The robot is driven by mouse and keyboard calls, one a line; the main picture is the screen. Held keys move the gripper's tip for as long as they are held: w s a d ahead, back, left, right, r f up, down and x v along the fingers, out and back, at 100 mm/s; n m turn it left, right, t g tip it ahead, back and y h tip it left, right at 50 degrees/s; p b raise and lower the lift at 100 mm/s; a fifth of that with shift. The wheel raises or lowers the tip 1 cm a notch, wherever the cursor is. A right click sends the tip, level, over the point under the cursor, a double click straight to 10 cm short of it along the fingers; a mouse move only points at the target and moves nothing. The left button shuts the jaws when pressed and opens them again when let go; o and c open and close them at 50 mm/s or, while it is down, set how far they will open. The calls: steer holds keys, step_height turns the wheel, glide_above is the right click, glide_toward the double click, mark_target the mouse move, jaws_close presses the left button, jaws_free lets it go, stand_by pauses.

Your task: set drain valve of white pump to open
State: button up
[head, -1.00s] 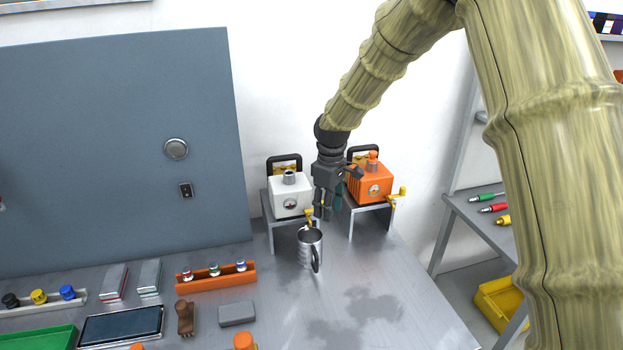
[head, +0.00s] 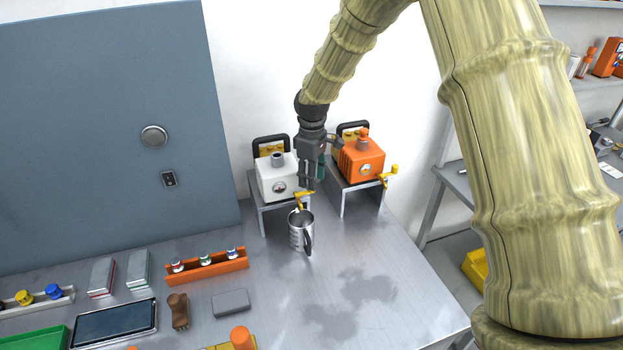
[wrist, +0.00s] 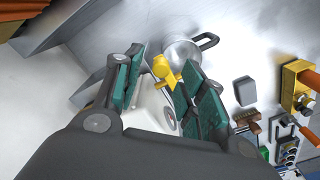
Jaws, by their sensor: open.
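The white pump (head: 274,182) stands on a small metal stand, with a gauge on its front and a black handle behind. Its yellow drain valve (head: 304,195) sticks out at the lower front right, above a steel mug (head: 300,236). My gripper (head: 309,184) is open and points down beside the pump's right side, close to the valve. In the wrist view, the yellow valve (wrist: 165,72) shows between the green-padded fingers of my gripper (wrist: 155,88), and the mug (wrist: 182,50) lies beyond. I cannot tell whether a finger touches the valve.
An orange pump (head: 362,160) with its own yellow valve (head: 388,175) stands on a second stand, right of my gripper. An orange rack of small bottles (head: 207,266), a grey block (head: 230,302) and a tablet (head: 115,323) lie at front left. The table's front right is clear.

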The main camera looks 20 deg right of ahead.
steer(key=shift+f+p, duration=0.35)
steer(key=shift+f, duration=1)
steer(key=shift+c, duration=0.2)
jaws_close()
